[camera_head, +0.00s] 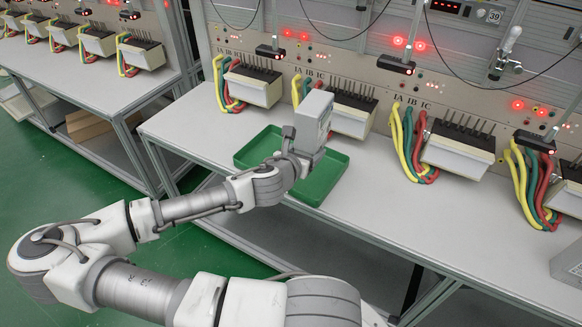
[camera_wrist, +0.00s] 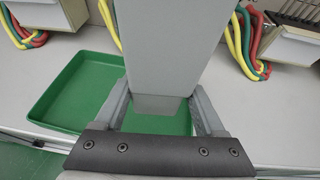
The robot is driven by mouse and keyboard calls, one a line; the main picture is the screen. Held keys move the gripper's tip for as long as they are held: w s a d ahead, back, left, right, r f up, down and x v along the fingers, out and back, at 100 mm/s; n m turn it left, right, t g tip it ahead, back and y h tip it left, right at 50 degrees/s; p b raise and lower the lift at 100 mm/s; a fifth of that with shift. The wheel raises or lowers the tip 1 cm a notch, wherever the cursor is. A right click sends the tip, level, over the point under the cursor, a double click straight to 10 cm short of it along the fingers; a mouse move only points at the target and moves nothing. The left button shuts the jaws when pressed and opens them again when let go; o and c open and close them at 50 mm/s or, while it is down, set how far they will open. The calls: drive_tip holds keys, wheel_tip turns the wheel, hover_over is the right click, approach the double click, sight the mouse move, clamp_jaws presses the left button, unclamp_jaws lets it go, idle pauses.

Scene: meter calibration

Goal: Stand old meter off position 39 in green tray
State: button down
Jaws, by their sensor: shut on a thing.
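The old meter, a grey box (camera_head: 312,118), is held by my gripper (camera_head: 300,150) over the green tray (camera_head: 323,178). In the wrist view the meter (camera_wrist: 165,50) stands between the two fingers of my gripper (camera_wrist: 160,108), which touch its sides. The tray (camera_wrist: 75,92) shows below and to the left of the meter there. The part of the tray that I see is empty; the meter and my gripper hide some of it. I cannot tell whether the meter's lower end touches the tray floor. The label 39 (camera_head: 494,16) is on the upper right of the rack.
Meter terminal blocks (camera_head: 458,146) with yellow, green and red cables (camera_head: 412,145) line the back of the bench. The grey bench top (camera_head: 385,215) is clear right of the tray. A grey box (camera_head: 567,270) stands at the right edge. Another bench (camera_head: 90,85) is at the left.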

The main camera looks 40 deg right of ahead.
drive_tip(key=shift+m+g+h, duration=0.3)
drive_tip(key=shift+m+g, duration=0.4)
drive_tip(key=shift+g, duration=0.2)
drive_tip(key=w+f+b, duration=0.3)
drive_tip(key=w+f, duration=0.1)
drive_tip(key=w, duration=0.1)
drive_tip(key=w+f+b, duration=0.2)
drive_tip(key=w, duration=0.1)
drive_tip(key=shift+w+f+b, duration=0.1)
drive_tip(key=shift+f+b, duration=0.1)
drive_tip(key=shift+b, duration=0.1)
drive_tip(key=shift+f+b, duration=1.1)
drive_tip(key=shift+f, duration=0.85)
